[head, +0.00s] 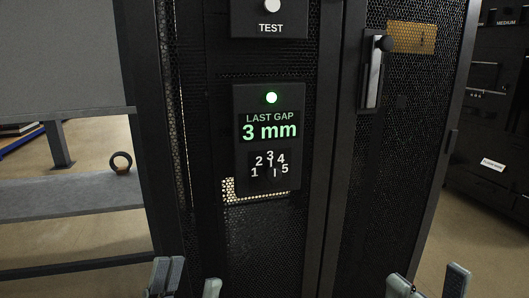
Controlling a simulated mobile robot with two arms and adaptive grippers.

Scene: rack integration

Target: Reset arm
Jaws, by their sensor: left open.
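My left gripper (187,281) shows at the bottom edge, left of centre, with its grey fingertips apart and nothing visible between them. My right gripper (428,284) shows at the bottom edge on the right, also with its fingertips apart and nothing visible between them. Both point up toward the black rack cabinet and appear clear of it. The rest of both arms is out of view. A display panel (268,150) on the cabinet has a lit green light and reads "LAST GAP 3 mm" above a dial marked 1 to 5.
The tall black mesh cabinet (335,200) fills the middle. A TEST button (271,6) is above the display, and a door handle (374,72) is to its right. A grey bench (80,192) with a dark ring (120,162) stands left. Another black cabinet (490,120) stands right.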

